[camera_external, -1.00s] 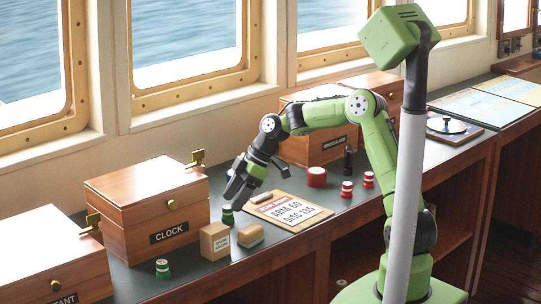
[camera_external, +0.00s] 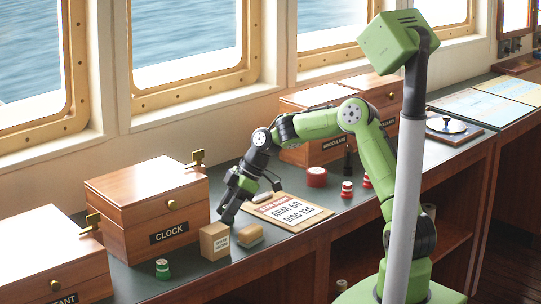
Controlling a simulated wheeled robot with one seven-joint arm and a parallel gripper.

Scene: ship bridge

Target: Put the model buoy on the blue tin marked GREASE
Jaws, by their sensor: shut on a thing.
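Another green buoy with a white band (camera_external: 162,269) stands upright at the counter's front edge, in front of the CLOCK box. Two red-and-white buoys (camera_external: 346,190) stand farther right, one partly behind my arm. I cannot make out a blue tin marked GREASE in this view.
The wooden CLOCK box (camera_external: 150,215) is left of my gripper. A small cardboard box (camera_external: 214,241) and a tan block (camera_external: 250,236) stand close in front. A clipboard (camera_external: 292,212) lies to the right, with a red round tin (camera_external: 317,177) behind it. More wooden boxes stand behind my arm.

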